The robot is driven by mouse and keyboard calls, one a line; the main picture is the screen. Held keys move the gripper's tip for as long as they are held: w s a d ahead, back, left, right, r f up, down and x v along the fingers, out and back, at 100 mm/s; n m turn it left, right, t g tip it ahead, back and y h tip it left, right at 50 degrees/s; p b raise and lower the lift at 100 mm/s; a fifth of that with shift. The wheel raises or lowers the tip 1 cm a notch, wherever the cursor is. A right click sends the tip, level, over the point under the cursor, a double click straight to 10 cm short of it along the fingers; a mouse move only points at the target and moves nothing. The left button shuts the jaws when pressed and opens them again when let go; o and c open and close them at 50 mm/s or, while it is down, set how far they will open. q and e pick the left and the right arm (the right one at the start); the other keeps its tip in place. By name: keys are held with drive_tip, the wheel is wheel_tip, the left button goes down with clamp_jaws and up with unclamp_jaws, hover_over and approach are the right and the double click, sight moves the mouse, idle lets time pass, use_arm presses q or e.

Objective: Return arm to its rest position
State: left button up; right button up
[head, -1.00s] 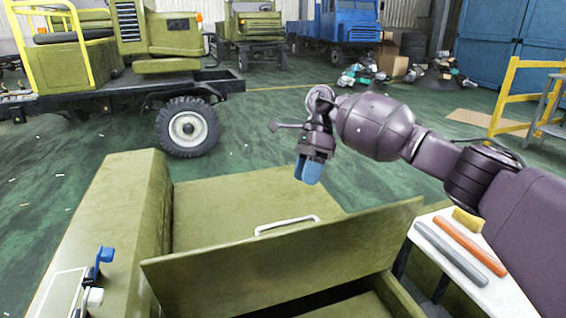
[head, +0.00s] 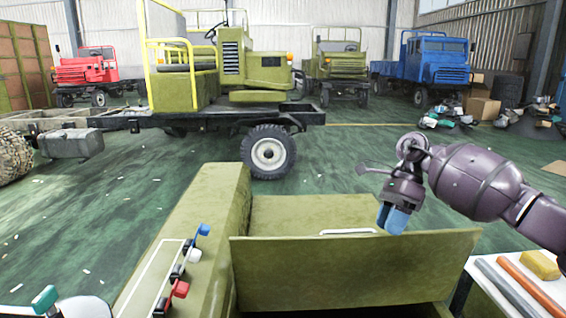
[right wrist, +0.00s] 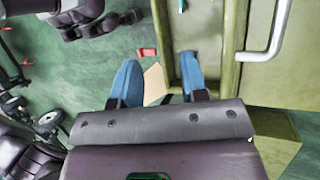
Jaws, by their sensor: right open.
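My right arm comes in from the right in the head view. Its right gripper (head: 393,218) points down, its blue fingertips just above and behind the top edge of an upright olive panel (head: 350,270). In the right wrist view the right gripper (right wrist: 160,72) shows its two blue fingers well apart, with nothing held between them. A metal handle (head: 347,232) on the olive box lies left of the fingers in the head view, and the handle (right wrist: 268,52) shows at the right of the right wrist view.
A ledge with blue, white and red levers (head: 180,289) is at the left. A white side table (head: 490,275) with grey and orange bars and a yellow block (head: 541,264) stands at the lower right. Trucks stand behind; the green floor (head: 360,165) between is open.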

drive_tip(key=s+a+f+m+t+y+p, duration=0.25)
drive_tip(key=s+a+f+m+y, duration=0.25)
drive_tip(key=s+a+m+y, duration=0.25)
drive_tip(key=s+a+f+m+t+y+p, duration=0.2)
drive_tip(key=s+a+f+m+t+y, duration=0.25)
drive_tip(key=s+a+m+y, duration=0.35)
use_arm(q)
wheel_tip(320, 180, up, 9)
drive_tip(key=t+p, duration=0.1)
drive_tip(key=p, duration=0.5)
drive_tip(key=shift+r, duration=0.15)
use_arm(e)
drive_tip(key=s+d+f+n+t+h, duration=0.2)
drive_tip(key=s+d+f+n+h, duration=0.2)
drive_tip(key=s+n, duration=0.6)
drive_tip(key=s+d+f+n+t+h, duration=0.3)
drive_tip(key=s+d+f+n+h, duration=0.2)
drive_tip(key=s+d+n+h, duration=0.4)
drive_tip(key=s+d+f+n+t+h, duration=0.3)
drive_tip(key=s+d+n+h, duration=0.3)
drive_tip(key=s+n, duration=0.5)
drive_tip(key=f+n+h, duration=0.1)
drive_tip(key=n, duration=0.4)
drive_tip(key=shift+s+d+f, duration=0.15)
drive_tip(key=shift+d, duration=0.2)
use_arm(q)
drive_tip(key=shift+w, duration=0.15)
